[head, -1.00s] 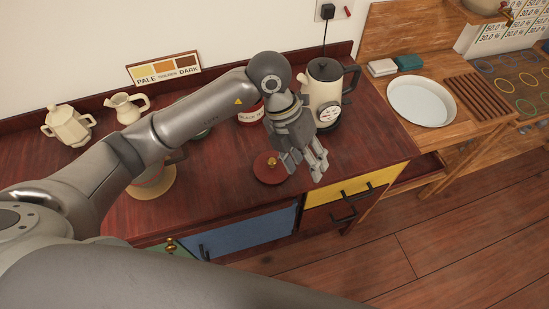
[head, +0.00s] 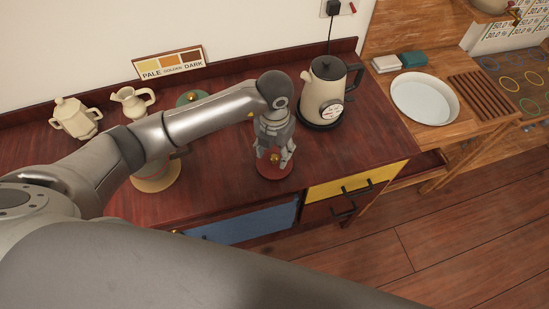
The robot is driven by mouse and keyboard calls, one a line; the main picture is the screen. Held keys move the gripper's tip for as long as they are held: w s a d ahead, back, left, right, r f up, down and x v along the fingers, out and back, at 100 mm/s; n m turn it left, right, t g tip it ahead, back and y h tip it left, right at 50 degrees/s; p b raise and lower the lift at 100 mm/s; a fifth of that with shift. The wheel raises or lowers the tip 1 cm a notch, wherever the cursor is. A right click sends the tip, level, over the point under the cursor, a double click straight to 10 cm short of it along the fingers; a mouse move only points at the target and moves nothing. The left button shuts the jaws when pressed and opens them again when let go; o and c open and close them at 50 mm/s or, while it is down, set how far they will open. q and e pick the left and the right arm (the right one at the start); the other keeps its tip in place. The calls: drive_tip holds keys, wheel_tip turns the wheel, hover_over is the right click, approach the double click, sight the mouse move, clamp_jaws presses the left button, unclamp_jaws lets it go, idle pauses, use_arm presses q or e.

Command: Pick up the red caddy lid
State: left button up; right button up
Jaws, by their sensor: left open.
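The red caddy lid (head: 272,171) lies on the dark red counter (head: 222,180) near its front edge. It is a round red disc with a small brass knob (head: 275,157). My left gripper (head: 274,160) is open and points down right over the lid, with its fingers on either side of the knob. I cannot tell whether the fingers touch it. The gripper hides the far part of the lid. My right gripper is not in view.
A cream kettle (head: 327,88) stands right behind the gripper. A cream pot (head: 76,117) and jug (head: 133,101) stand at the back left, with a colour card (head: 168,65) behind. A white tray (head: 424,98) sits on the wooden counter to the right.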

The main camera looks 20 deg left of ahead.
use_arm(q)
drive_tip(key=shift+f, duration=1.35)
clamp_jaws()
drive_tip(key=shift+r, duration=0.15)
